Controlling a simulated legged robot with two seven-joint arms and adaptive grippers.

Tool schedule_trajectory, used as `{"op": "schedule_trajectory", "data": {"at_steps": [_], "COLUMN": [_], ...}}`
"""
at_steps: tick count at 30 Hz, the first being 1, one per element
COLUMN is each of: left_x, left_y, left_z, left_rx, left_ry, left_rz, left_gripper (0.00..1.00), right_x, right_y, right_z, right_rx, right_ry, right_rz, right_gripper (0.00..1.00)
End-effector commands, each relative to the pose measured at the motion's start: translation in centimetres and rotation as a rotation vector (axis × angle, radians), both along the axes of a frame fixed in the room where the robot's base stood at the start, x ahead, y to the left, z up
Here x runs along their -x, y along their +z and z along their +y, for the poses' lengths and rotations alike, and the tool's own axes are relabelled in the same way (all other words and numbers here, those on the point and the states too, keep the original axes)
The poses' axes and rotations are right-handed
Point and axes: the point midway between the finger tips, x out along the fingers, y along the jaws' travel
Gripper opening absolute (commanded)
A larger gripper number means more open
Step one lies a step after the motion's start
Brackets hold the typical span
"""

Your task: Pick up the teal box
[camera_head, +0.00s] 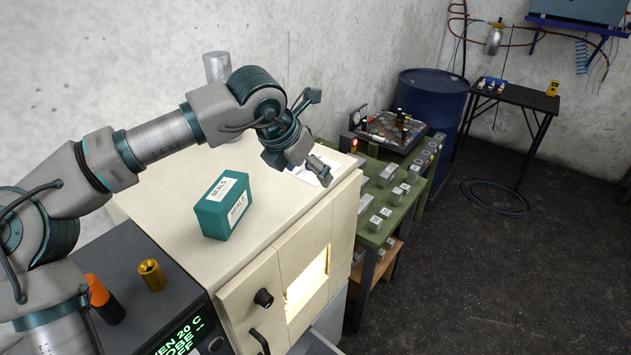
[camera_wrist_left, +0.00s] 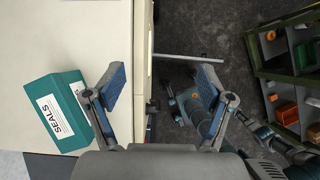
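The teal box (camera_head: 224,205), labelled SEALS, stands on the cream top of the oven-like cabinet (camera_head: 265,240). In the left wrist view the teal box (camera_wrist_left: 58,112) is at the left, outside the fingers. My left gripper (camera_head: 316,137) is raised above the cabinet's far right edge, right of and beyond the box and apart from it. Its two fingers are spread in the left wrist view (camera_wrist_left: 161,82), with nothing between them. My right gripper is not in the head view. Part of my other arm shows low in the left wrist view, but its finger state is unclear.
A dark control panel (camera_head: 168,295) with a brass fitting (camera_head: 151,275) and an orange-topped object (camera_head: 103,298) is at the lower left. A grey cylinder (camera_head: 216,67) stands behind my left arm. A green bench (camera_head: 375,200) with metal blocks is to the right. The cabinet top around the box is clear.

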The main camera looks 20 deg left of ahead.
Motion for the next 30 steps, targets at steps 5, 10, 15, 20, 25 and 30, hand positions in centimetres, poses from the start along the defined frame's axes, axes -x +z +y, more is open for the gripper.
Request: {"op": "schedule_trajectory", "data": {"at_steps": [5,10,15,20,25,30], "left_x": [1.2,1.7,2.1,4.0,5.9,5.3], "left_y": [2.5,3.4,3.7,3.7,3.0,0.7], "left_z": [0.6,0.8,4.9,13.7,19.3,19.9], "left_rx": [0.001,0.0,-0.022,-0.038,-0.028,-0.026], "left_ry": [0.001,0.0,0.083,0.258,0.366,0.379], "left_rz": [-0.001,0.002,0.017,0.07,0.12,0.135], "left_gripper": [0.8,0.92,0.92,0.92,0.92,0.92], "right_x": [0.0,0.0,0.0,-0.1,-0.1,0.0], "right_y": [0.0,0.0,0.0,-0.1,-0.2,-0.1], "right_z": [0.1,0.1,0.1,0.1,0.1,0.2], "right_rx": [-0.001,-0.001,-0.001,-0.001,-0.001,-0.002], "right_ry": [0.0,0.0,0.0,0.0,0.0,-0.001], "right_rz": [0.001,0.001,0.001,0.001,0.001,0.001], "right_gripper": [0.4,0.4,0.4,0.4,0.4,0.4]}}
